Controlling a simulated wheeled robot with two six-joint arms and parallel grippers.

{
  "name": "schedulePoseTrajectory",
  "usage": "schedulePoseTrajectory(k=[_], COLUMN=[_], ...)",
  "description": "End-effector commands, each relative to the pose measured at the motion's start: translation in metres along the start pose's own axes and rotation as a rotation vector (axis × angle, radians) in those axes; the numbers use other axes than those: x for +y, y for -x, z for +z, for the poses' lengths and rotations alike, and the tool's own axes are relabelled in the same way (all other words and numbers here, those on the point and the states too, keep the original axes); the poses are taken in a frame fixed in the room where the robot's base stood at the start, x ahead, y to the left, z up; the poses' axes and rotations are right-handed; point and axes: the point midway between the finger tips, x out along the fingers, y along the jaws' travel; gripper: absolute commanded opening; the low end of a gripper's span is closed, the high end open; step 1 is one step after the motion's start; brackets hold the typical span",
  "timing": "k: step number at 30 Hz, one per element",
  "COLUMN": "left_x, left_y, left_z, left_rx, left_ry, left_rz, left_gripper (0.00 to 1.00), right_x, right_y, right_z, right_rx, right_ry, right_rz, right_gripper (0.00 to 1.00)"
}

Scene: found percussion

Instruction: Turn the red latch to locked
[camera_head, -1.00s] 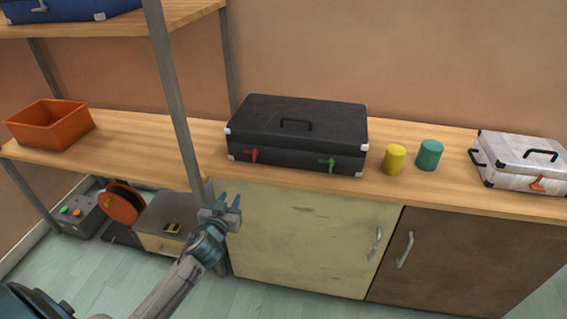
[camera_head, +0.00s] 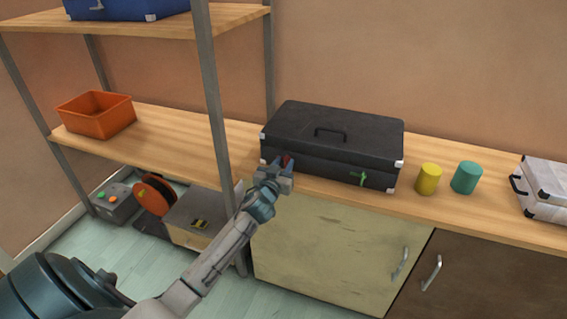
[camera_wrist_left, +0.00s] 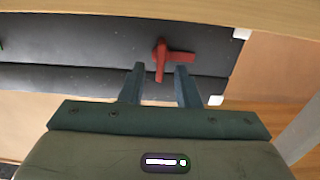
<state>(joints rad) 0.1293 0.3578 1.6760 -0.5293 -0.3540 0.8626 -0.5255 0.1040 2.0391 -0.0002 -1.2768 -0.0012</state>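A black case (camera_head: 334,138) lies on the wooden counter with its latched front facing me. Its red latch (camera_head: 286,160) is at the left of that front, partly hidden by my left gripper (camera_head: 276,167) in the head view. In the left wrist view the red latch (camera_wrist_left: 163,58) has one arm reaching down between the fingertips and another pointing right. My left gripper (camera_wrist_left: 159,74) is open around the down-pointing arm; I cannot tell contact. A green latch (camera_head: 361,178) is on the right of the case front. My right gripper is out of view.
A yellow cylinder (camera_head: 428,179) and a teal cylinder (camera_head: 466,177) stand right of the case. A pale case (camera_head: 546,190) is farther right. A metal shelf post (camera_head: 212,90) rises left of my gripper. An orange bin (camera_head: 96,115) sits on the shelf.

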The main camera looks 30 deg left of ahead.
Motion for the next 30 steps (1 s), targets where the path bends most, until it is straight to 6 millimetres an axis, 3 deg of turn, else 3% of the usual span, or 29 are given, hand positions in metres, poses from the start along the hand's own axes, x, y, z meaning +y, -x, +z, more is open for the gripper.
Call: schedulePoseTrajectory(k=[9,10,14,15,30], left_x=[0.0001,0.0001,0.0001,0.0001,0.0012], left_y=[-0.0037,-0.0037,-0.0036,-0.0036,-0.0034], left_z=[0.0003,0.0002,0.0003,0.0003,-0.0001], left_rx=[0.000,0.000,0.000,0.000,-0.001], left_ry=[0.000,0.000,0.000,0.000,-0.094], left_rz=[0.000,0.000,0.000,0.000,0.000], left_gripper=[0.29,0.27,0.02,0.00,0.00], right_x=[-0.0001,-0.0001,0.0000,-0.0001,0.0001], right_y=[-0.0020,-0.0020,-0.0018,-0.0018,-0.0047], right_z=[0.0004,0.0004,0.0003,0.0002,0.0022], right_rx=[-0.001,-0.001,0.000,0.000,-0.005], right_ry=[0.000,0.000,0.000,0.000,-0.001], right_rz=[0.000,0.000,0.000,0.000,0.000], right_gripper=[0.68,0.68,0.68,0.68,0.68])
